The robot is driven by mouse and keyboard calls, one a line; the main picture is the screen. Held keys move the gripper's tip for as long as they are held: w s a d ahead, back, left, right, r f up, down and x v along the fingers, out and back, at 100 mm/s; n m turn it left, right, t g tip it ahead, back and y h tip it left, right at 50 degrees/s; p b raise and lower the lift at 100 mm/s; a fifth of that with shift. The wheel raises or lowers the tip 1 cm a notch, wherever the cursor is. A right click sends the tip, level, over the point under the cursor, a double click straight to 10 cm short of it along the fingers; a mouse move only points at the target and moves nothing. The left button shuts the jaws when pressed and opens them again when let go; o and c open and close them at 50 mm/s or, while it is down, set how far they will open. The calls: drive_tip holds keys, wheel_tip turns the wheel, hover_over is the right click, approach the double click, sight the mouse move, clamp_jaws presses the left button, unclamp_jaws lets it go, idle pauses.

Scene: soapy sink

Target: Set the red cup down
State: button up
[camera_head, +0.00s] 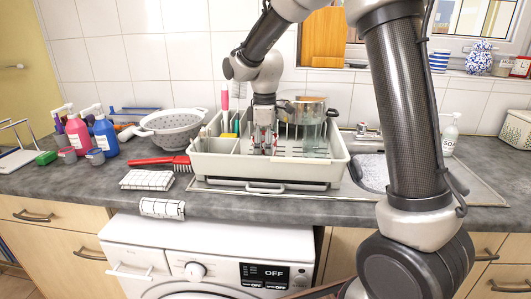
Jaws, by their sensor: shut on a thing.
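My gripper (264,137) points down into the cream dish rack (320,171) on the counter, left of its middle. It is shut on the red cup (265,146). Only small red patches of the cup show around and between the fingers. The rest of the cup is hidden by the fingers or too small to make out. I cannot tell whether the cup touches the rack floor.
A clear glass (311,134) and a metal pot (301,108) are close on the right. Upright utensils (227,123) stand at the rack's left. A colander (172,127), red brush (160,161) and checked cloth (148,180) lie further left; the sink (372,172) is right.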

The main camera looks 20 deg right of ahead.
drive_tip(key=shift+f, duration=0.85)
drive_tip(key=shift+f, duration=0.1)
drive_tip(key=o, duration=1.5)
wheel_tip(320, 180, up, 12)
drive_tip(key=s+d+r+m+t, duration=0.1)
drive_tip(key=s+d+r+m, duration=0.1)
drive_tip(key=s+d+m, duration=0.4)
drive_tip(key=s+d+r+m+t, duration=0.1)
drive_tip(key=s+d+r, duration=0.25)
drive_tip(key=s, duration=0.45)
drive_tip(key=s+d+f+m, duration=0.1)
drive_tip(key=s+d+m, duration=0.1)
drive_tip(key=s, duration=0.2)
drive_tip(key=s+d+f+m+t, duration=0.1)
drive_tip(key=s+d+f+m, duration=0.1)
drive_tip(key=s, duration=0.3)
drive_tip(key=s+d+f+m+t, duration=0.1)
drive_tip(key=s+f+m, duration=0.1)
drive_tip(key=s, duration=0.2)
drive_tip(key=shift+s+d+f+m, duration=0.2)
drive_tip(key=shift+s+d+m, duration=0.1)
drive_tip(key=shift+s+d, duration=0.1)
